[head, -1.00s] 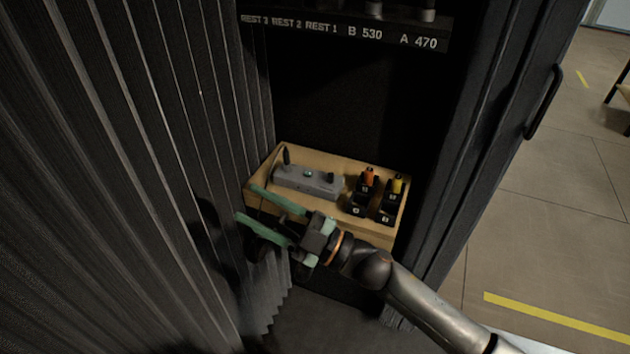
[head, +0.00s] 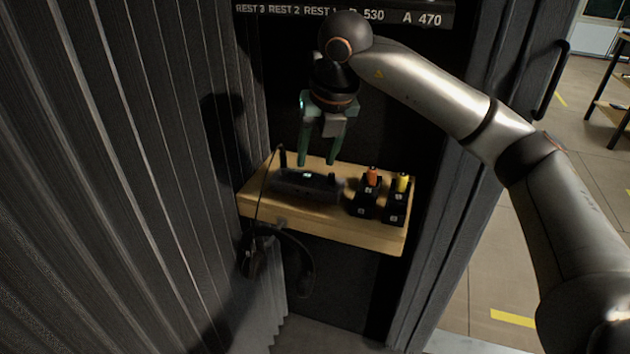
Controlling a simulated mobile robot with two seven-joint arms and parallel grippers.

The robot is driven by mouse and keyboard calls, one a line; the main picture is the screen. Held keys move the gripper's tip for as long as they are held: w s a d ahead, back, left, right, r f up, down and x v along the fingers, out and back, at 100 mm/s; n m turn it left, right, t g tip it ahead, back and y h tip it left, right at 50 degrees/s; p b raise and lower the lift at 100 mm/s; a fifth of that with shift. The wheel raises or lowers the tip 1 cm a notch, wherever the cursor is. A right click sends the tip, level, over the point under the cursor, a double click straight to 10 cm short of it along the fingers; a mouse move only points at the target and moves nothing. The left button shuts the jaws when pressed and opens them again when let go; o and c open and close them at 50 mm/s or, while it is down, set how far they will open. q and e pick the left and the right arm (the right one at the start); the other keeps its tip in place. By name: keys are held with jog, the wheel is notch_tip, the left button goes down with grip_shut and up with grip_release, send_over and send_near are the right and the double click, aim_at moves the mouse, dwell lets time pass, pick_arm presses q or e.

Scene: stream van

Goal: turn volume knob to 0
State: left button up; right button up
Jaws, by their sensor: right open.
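A dark grey control box (head: 300,187) lies on the wooden shelf, with a small lit display (head: 307,175) on its top. A small dark knob (head: 331,179) stands at the box's right end; I cannot read any mark or pointer on it. A taller dark post (head: 283,157) stands at its left end. My right gripper (head: 317,163) points down from above, open and empty. Its green fingertips appear just above or behind the box, the right one close to the knob in the picture; contact cannot be told. My left gripper is not in view.
The wooden shelf (head: 345,232) also holds two black holders with an orange-topped piece (head: 372,176) and a yellow-topped piece (head: 402,182). A headset (head: 298,262) hangs below its front left edge. A pleated dark curtain (head: 120,180) closes the left; a label strip (head: 428,20) is above.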

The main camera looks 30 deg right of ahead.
aim_at(332, 174)
jog(key=d+r+m+h, duration=0.2)
jog(key=d+r, duration=0.1)
jog(key=d, duration=0.1)
jog(key=shift+n, duration=0.3)
jog(key=x, duration=0.4)
jog(key=b+x, duration=0.1)
jog(key=x, duration=0.7)
jog(key=shift+w+d+f, duration=0.1)
jog(key=shift+w+f, duration=0.1)
jog(key=shift+w, duration=0.2)
grip_shut()
